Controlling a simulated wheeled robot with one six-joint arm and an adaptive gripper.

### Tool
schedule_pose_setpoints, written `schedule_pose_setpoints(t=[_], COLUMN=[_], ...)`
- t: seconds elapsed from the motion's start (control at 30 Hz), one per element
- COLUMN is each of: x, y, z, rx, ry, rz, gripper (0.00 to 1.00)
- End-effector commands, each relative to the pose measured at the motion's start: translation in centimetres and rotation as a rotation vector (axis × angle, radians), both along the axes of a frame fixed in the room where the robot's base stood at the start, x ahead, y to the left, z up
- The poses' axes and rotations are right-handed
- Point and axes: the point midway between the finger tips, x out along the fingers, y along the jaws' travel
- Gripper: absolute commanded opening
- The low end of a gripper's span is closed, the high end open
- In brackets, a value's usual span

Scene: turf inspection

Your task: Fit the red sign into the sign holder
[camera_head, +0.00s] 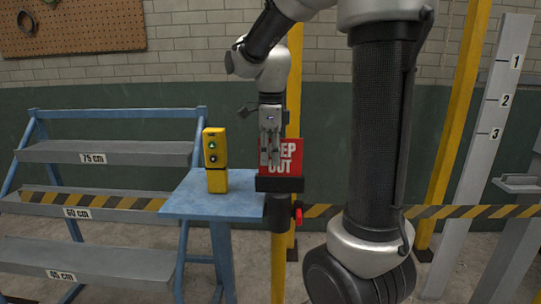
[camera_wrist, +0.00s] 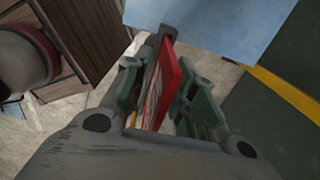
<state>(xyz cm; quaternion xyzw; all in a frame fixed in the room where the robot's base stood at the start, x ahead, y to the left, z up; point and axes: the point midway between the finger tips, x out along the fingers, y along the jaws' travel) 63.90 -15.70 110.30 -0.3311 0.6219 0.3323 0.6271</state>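The red sign (camera_head: 292,158) stands upright with white lettering, "EP OUT" readable. Its left part is hidden behind my gripper (camera_head: 268,155). Its lower edge meets the black sign holder (camera_head: 280,185) on a yellow post; how deep it sits inside cannot be seen. In the wrist view the sign (camera_wrist: 171,75) stands edge-on between the fingers of my gripper (camera_wrist: 160,88). Narrow gaps show between the sign and the fingers, so the gripper looks open around it. A dark bar of the holder (camera_wrist: 160,48) shows beside the sign.
A red knob (camera_head: 298,215) sits on the post. Grey shelves (camera_head: 110,152) stand at the left, and striped tape (camera_head: 455,211) runs behind. A ruled grey board (camera_head: 487,140) leans at the right.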

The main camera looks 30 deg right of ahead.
Motion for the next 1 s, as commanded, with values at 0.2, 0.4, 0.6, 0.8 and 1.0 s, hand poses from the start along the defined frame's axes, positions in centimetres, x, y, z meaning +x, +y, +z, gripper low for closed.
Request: schedule_pose_setpoints(t=[0.2, 0.4, 0.6, 0.8, 1.0], x=[0.1, 0.0, 0.0, -1.6, -7.8], y=[0.0, -0.1, -0.1, 0.0, 0.4], z=[3.7, 8.2, 11.2, 11.9, 9.9], rx=[0.000, -0.001, 0.000, -0.004, -0.064], ry=[-0.006, -0.004, -0.001, -0.028, -0.137], rz=[0.000, 0.000, 0.000, 0.149, 0.797], gripper=[0.27, 0.27, 0.27, 0.27, 0.27])
